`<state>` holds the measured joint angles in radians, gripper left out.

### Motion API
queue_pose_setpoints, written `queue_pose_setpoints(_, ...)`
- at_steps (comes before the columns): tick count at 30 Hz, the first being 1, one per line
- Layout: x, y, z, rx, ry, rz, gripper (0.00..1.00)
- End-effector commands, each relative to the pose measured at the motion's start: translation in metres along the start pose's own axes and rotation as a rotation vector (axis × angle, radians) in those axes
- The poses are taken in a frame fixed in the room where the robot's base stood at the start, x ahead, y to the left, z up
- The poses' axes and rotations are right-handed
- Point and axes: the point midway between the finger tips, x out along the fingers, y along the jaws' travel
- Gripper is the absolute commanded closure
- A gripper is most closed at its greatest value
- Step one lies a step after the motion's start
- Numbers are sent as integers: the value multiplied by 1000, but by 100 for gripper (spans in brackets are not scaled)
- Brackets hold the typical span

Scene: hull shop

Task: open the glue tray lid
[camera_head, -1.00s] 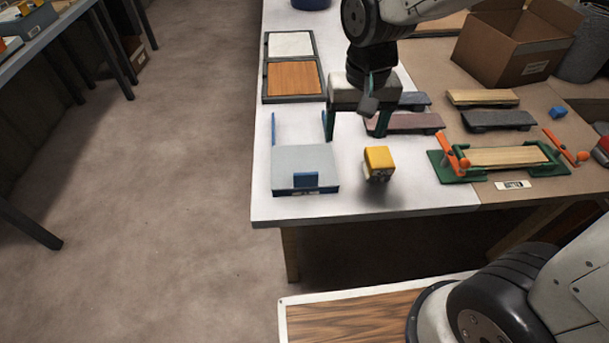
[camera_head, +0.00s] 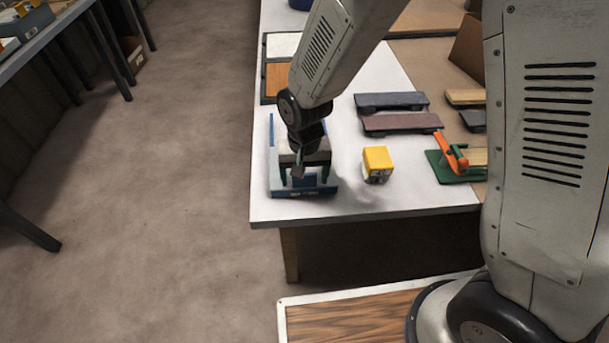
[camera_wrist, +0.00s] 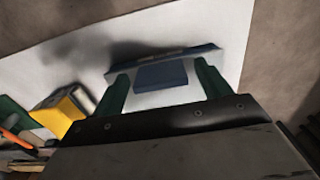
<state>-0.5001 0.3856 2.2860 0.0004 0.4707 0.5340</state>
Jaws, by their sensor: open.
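The glue tray (camera_head: 328,190) stands near the front left corner of the white bench top. It has a blue front edge and a thin blue rail (camera_head: 271,130) running back on the left. Its grey lid is mostly hidden under my arm in the head view. In the wrist view a blue handle block (camera_wrist: 162,76) shows at the tray's front edge. My gripper (camera_wrist: 163,72) is open, with one green finger on each side of the handle. I cannot tell whether the fingers touch it. In the head view my gripper (camera_head: 301,178) is low over the tray.
A yellow block (camera_head: 377,164) stands just right of the tray. Sanding blocks (camera_head: 400,122) lie farther back, and a green clamp fixture with orange handles (camera_head: 455,162) is at the right. The bench's front edge (camera_head: 370,215) is close to the tray.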

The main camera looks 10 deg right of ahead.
Motion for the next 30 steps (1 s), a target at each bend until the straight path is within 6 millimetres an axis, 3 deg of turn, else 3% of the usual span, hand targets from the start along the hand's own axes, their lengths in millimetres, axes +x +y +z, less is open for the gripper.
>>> queue_pose_setpoints(10,5,0,0,0,1,0,24)
queue_pose_setpoints(17,5,0,0,0,1,0,86)
queue_pose_setpoints(20,5,0,-3,0,1,0,86)
queue_pose_setpoints(23,6,0,-18,1,2,-1,86)
queue_pose_setpoints(30,6,0,-87,3,2,-1,86)
